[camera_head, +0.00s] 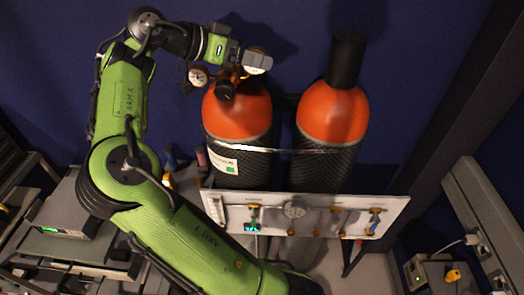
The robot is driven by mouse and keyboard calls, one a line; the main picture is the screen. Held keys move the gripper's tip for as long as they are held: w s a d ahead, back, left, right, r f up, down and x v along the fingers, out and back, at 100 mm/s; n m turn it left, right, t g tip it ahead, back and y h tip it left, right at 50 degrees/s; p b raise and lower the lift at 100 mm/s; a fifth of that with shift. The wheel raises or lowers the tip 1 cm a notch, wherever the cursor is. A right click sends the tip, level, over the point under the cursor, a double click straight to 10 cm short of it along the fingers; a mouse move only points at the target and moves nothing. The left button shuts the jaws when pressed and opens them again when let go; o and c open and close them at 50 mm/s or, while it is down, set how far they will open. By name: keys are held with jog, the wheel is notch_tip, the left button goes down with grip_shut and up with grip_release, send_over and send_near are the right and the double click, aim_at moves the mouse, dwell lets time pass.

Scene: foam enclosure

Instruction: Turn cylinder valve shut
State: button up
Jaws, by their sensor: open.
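The left orange-topped gas cylinder (235,113) stands upright against the blue wall, with a brass valve and regulator on top. A black round knob (225,91) sits at the front of this valve. Pressure gauges show there, one clear round gauge (198,77) on the left. My gripper (244,62) is over the valve top, reaching in from the upper left. It is open. The fingers overlap the brass fittings, and I cannot tell whether they touch the valve or surround any part of it. The right cylinder (332,110) has a tall black cap (346,60).
A chain (285,150) crosses both cylinders. A white panel (325,212) with a dial and several small valves stands in front of them. Dark equipment (70,235) lies at left. A dark post and socket strip (470,210) stand at right.

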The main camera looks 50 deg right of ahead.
jog(key=s+d+f+n+t+y+b, duration=0.25)
jog(key=s+f+y, duration=0.25)
jog(key=f, duration=0.6)
jog(key=s+a+f+n+t+y, duration=0.1)
jog(key=a+f+n+t+y, duration=0.2)
jog(key=a+f+n, duration=0.2)
jog(key=a+f, duration=0.2)
jog(key=shift+s+a+n+y+b, duration=0.3)
jog(key=shift+s+n+y+b, duration=0.05)
jog(key=shift+s+y, duration=0.05)
